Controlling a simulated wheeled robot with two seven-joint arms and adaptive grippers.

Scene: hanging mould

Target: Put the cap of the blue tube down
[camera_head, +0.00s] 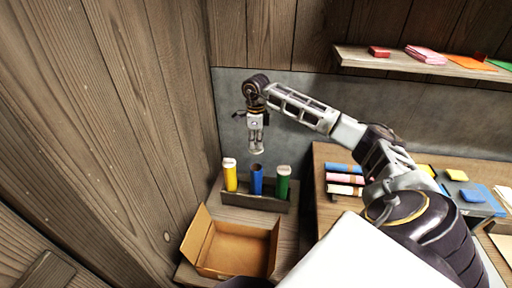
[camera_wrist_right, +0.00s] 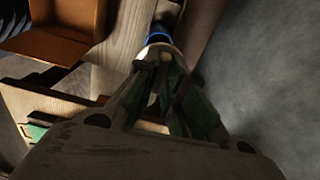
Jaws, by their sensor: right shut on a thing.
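The blue tube (camera_head: 257,180) stands upright in a wooden holder (camera_head: 254,201), between a yellow tube (camera_head: 230,178) and a green tube (camera_head: 283,184). Its top shows no white cap, unlike the other two. My right gripper (camera_head: 256,146) points down above the blue tube, apart from it. It is shut on a small pale cap (camera_head: 256,151). In the right wrist view the cap (camera_wrist_right: 158,49) is a pale rim at the fingertips, mostly hidden by them, with blue just beyond. My left gripper is not in view.
An open cardboard box (camera_head: 236,246) stands in front of the holder. A shelf (camera_head: 392,62) is on the back wall. A wooden wall closes the left.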

